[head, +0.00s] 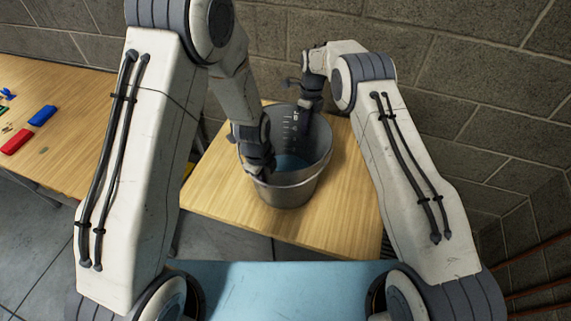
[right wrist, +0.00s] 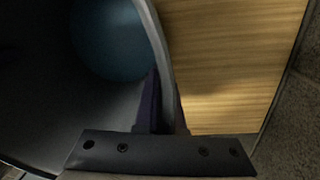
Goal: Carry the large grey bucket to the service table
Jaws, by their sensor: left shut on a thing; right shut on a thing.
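The large grey bucket (head: 290,190) is upright at the middle of the head view, over a small wooden table (head: 215,190). I cannot tell whether its base rests on the wood or hangs just above it. Its inside has white scale marks and a blue bottom. My left gripper (head: 259,168) is shut on the near-left rim. My right gripper (head: 308,105) is shut on the far rim. In the right wrist view the bucket wall (right wrist: 158,45) runs between the fingers of my right gripper (right wrist: 165,105), with the wooden top beside it.
Another wooden table (head: 65,90) stands at the left, with a red block (head: 16,141), a blue block (head: 42,116) and small pieces on it. A block wall (head: 450,80) closes the back and right. Grey floor (head: 225,240) shows between the tables.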

